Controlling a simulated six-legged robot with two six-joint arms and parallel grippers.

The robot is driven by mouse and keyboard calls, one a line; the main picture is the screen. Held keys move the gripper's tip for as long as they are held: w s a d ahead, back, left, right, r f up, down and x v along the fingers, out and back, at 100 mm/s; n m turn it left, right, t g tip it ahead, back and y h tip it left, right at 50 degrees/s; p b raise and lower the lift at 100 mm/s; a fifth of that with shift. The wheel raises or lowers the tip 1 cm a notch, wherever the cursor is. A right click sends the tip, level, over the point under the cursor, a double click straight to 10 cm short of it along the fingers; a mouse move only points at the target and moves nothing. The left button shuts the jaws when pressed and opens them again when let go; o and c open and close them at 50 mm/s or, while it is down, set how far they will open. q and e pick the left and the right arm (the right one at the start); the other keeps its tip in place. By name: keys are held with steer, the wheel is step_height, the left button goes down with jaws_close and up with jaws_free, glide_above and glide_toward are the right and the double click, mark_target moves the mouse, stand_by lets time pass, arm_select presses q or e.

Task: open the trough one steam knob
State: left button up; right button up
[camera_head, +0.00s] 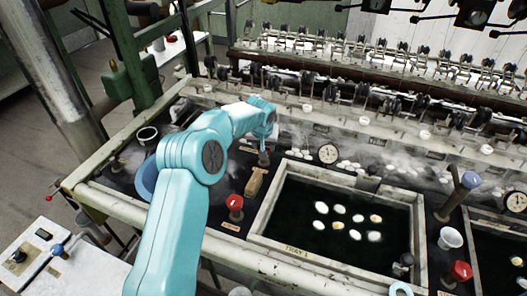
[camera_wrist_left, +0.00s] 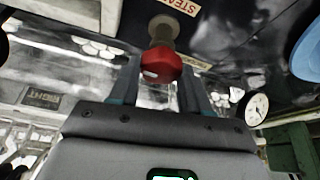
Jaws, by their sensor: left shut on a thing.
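My left arm comes up from the bottom of the head view, and its gripper (camera_head: 265,143) is above the dark panel just behind the upper left corner of the trough labelled tray 1 (camera_head: 258,222). In the left wrist view a red knob (camera_wrist_left: 161,66) on a tan stem sits between the two fingers of the gripper (camera_wrist_left: 159,84), which is shut on it. A label reading "STEAM" (camera_wrist_left: 182,6) is beside the stem. In the head view the gripper mostly hides this knob.
A round gauge (camera_head: 328,153) is behind the trough. White cocoons float in the dark water.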

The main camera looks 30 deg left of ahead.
arm_select(q)
steer(key=o, duration=1.1)
steer(key=shift+f, duration=0.1)
steer(key=shift+c, duration=0.2)
steer(key=b+v, duration=0.2)
steer(key=v, duration=1.4)
steer(key=shift+r, duration=0.25)
steer(key=shift+w, duration=0.1)
